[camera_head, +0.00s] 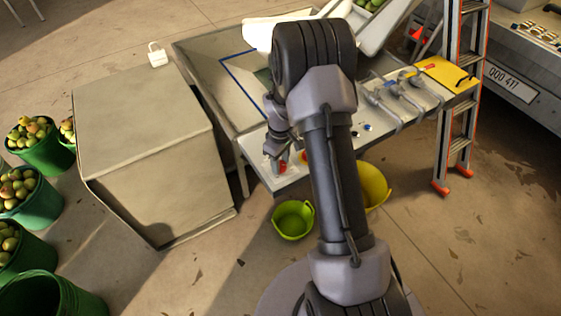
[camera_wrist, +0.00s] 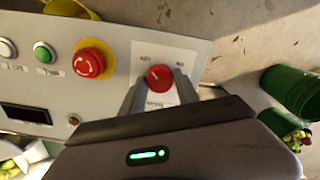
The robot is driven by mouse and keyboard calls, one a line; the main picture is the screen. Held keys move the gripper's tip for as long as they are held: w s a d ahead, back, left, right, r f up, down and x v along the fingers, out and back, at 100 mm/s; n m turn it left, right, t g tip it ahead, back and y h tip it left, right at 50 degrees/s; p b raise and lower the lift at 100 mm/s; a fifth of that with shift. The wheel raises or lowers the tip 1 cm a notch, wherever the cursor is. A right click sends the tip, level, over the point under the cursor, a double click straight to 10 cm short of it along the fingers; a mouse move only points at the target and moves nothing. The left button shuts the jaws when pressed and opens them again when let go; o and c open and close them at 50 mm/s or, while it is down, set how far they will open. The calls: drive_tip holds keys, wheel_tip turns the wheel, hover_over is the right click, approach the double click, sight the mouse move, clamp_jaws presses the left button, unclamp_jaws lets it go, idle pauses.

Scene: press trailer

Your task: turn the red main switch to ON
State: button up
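The red main switch (camera_wrist: 160,77) is a round red knob on a white label plate near the end of the grey control panel (camera_wrist: 110,35). A pale mark on the knob points up and left, toward the label's upper left corner. My gripper (camera_wrist: 158,84) is open, with one finger on each side of the knob. Narrow gaps seem to show between fingers and knob; contact is unclear. In the head view my gripper (camera_head: 277,152) is low over the panel's left end and partly hides that area.
A red emergency stop (camera_wrist: 89,63) on a yellow ring sits left of the switch, with a green button (camera_wrist: 44,52) beyond. A large grey box (camera_head: 150,150) stands left of the panel. A lime basket (camera_head: 293,220) and a yellow bucket (camera_head: 373,186) stand below.

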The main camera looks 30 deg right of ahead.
clamp_jaws()
drive_tip(key=shift+m, duration=0.3)
drive_tip(key=m, duration=0.3)
drive_tip(key=shift+m+b, duration=0.3)
drive_tip(key=shift+m, duration=0.1)
drive_tip(key=m, duration=0.4)
drive_tip(key=shift+m+b, duration=0.3)
drive_tip(key=shift+b, duration=0.1)
drive_tip(key=m+b, duration=0.1)
drive_tip(key=m, duration=0.3)
drive_tip(key=m+b, duration=0.1)
drive_tip(key=m, duration=0.3)
drive_tip(key=shift+m, duration=0.6)
